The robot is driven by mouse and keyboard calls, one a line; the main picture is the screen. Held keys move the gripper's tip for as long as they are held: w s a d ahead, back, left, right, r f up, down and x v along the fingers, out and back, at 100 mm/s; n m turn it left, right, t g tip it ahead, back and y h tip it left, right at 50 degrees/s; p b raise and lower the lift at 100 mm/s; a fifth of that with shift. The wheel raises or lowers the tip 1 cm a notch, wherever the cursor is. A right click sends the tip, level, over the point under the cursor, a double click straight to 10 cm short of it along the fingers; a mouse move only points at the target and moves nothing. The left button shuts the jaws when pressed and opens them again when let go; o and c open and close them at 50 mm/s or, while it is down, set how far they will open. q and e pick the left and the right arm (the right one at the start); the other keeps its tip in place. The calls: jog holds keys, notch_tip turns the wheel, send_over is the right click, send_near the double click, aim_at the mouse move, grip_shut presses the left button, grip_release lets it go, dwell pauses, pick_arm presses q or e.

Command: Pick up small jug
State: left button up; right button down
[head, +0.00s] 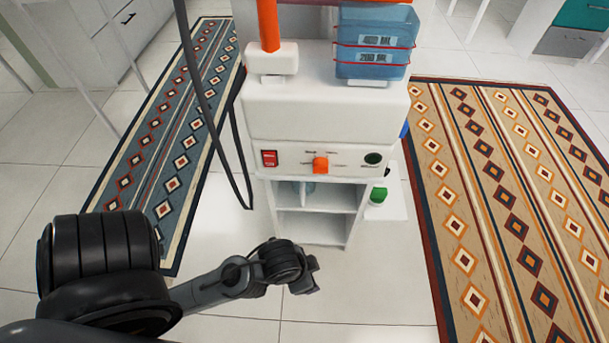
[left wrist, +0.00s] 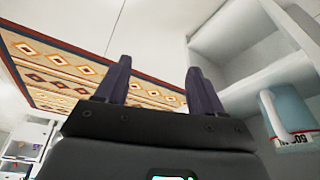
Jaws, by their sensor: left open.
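A small pale blue jug (left wrist: 287,112) with a white handle and dark lettering stands in the shelf compartment at the right of the left wrist view. In the head view a bluish piece of it (head: 308,187) shows in the upper compartment of the white cabinet, mostly hidden. My left gripper (head: 306,273) is in front of the cabinet's lower part. In the left wrist view its two dark fingers (left wrist: 157,65) are apart with nothing between them, to the left of the jug and not touching it. My right gripper is not in view.
The white cabinet (head: 318,230) has open shelves under a panel with an orange knob (head: 320,164). A large blue container (head: 375,42) is on top. A green-capped item (head: 378,195) sits at its right side. A black cable (head: 215,120) hangs left. Patterned rugs (head: 500,180) flank clear tiled floor.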

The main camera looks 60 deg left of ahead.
pick_arm(q)
jog(key=c, duration=0.4)
jog(key=shift+w, duration=0.1)
